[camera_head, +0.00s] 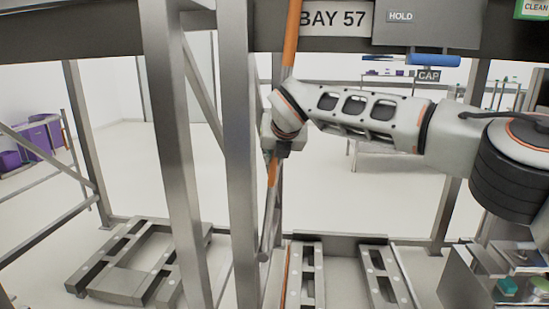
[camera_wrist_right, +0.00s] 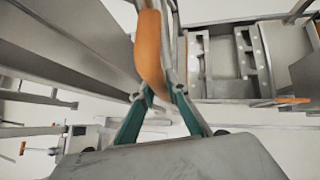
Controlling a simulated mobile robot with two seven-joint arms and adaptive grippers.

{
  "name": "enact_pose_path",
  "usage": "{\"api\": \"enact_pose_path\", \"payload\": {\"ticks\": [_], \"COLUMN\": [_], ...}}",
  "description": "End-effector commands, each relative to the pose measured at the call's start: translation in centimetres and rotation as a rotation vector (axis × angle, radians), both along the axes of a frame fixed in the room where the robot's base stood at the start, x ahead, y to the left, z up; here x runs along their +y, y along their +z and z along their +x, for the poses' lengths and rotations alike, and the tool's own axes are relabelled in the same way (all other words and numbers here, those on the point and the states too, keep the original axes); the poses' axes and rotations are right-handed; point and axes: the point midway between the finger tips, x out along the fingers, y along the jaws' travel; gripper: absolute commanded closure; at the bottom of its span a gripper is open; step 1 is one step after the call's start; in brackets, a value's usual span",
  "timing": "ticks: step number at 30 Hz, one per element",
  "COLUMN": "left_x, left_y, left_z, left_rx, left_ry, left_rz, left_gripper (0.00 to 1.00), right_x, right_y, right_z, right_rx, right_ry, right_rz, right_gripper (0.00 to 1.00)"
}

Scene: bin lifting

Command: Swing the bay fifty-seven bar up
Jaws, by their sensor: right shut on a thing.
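The orange bar (camera_head: 293,35) stands nearly upright below and in front of the BAY 57 sign (camera_head: 333,18), leaning slightly. In the right wrist view, the orange part of the bar (camera_wrist_right: 152,55) lies at the teal fingertips of the right gripper (camera_wrist_right: 162,92). The gripper's body and wrist hide part of the bar in the head view. My left gripper is not in view.
Steel posts (camera_head: 240,160) stand just left of the bar. A dark crossbeam (camera_head: 85,38) spans the top, with a grey HOLD panel (camera_head: 440,28) and a blue cylinder (camera_head: 433,60) at right. Low metal cradles (camera_head: 140,265) sit on the floor.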

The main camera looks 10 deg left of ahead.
Motion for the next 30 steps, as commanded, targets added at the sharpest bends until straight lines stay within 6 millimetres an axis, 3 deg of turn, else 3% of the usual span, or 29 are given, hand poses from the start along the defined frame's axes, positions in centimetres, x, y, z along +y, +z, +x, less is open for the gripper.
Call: {"api": "enact_pose_path", "payload": {"ticks": [2, 3, 4, 20, 30], "left_x": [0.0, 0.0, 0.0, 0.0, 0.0], "left_y": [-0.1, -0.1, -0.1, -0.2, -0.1], "left_z": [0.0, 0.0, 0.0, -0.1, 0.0], "left_rx": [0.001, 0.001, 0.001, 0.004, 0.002], "left_ry": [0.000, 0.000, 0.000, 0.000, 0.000], "left_rz": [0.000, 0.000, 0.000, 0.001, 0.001], "left_gripper": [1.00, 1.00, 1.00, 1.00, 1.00], "right_x": [0.2, 0.2, 0.2, -0.1, -1.4], "right_y": [-0.9, -0.9, -0.9, 0.3, 4.3], "right_z": [-0.4, -0.4, -0.4, -0.5, -4.6], "right_rx": [0.018, 0.018, 0.017, 0.003, 0.003], "right_ry": [0.001, 0.002, 0.002, 0.000, 0.002], "right_rz": [-0.003, -0.002, -0.002, -0.001, 0.000], "right_gripper": [1.00, 0.76, 0.68, 0.68, 0.68]}}
